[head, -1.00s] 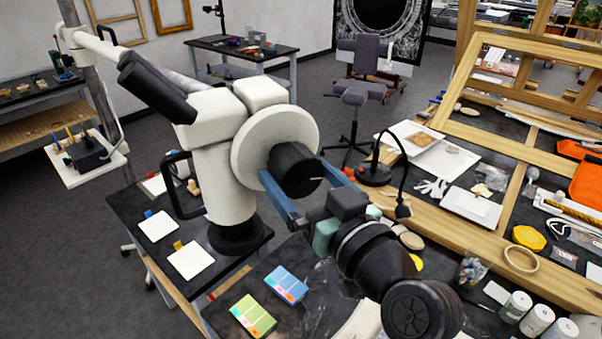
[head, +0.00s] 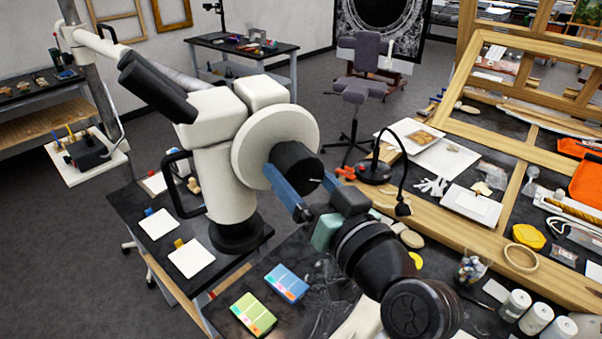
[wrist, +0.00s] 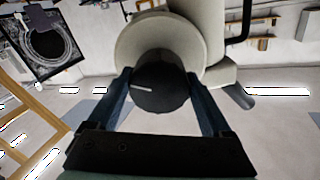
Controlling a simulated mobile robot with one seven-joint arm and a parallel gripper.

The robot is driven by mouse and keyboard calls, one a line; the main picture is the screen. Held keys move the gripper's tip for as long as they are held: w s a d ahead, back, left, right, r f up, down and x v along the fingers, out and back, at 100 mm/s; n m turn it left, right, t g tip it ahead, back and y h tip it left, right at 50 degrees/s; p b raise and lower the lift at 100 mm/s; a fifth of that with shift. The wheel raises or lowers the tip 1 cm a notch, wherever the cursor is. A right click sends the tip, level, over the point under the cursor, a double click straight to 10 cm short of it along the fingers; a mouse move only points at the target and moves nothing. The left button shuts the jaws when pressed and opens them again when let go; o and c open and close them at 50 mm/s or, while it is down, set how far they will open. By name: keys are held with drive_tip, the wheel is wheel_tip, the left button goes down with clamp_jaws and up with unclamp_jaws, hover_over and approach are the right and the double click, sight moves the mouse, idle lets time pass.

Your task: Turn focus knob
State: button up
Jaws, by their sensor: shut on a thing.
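The focus knob (head: 297,167) is a black cylinder on the round white side disc (head: 262,140) of the white microscope (head: 222,165). My gripper (head: 292,172) reaches it from the lower right, and one blue finger shows along the knob's lower left side. The other finger is mostly hidden in the head view. In the wrist view, the knob (wrist: 161,88) sits between the two dark blue fingers of my gripper (wrist: 160,76), which is shut on it. A short white mark shows on the knob's face, slightly slanted in the wrist view.
The microscope stands on a dark table (head: 150,270) with white cards and colored note pads (head: 252,314). A black lamp (head: 375,170) stands right of the knob. A wooden frame (head: 520,150) and jars crowd the right bench.

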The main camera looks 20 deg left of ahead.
drive_tip(key=shift+r+m+p, duration=0.1)
drive_tip(key=shift+m+p, duration=0.35)
drive_tip(key=shift+m, duration=1.15)
drive_tip(key=o, duration=1.2)
drive_tip(key=shift+c, duration=0.2)
drive_tip(key=shift+s+d+b, duration=0.25)
drive_tip(key=shift+d+b, duration=0.05)
drive_tip(key=b+v, duration=0.5)
drive_tip(key=v, duration=0.7)
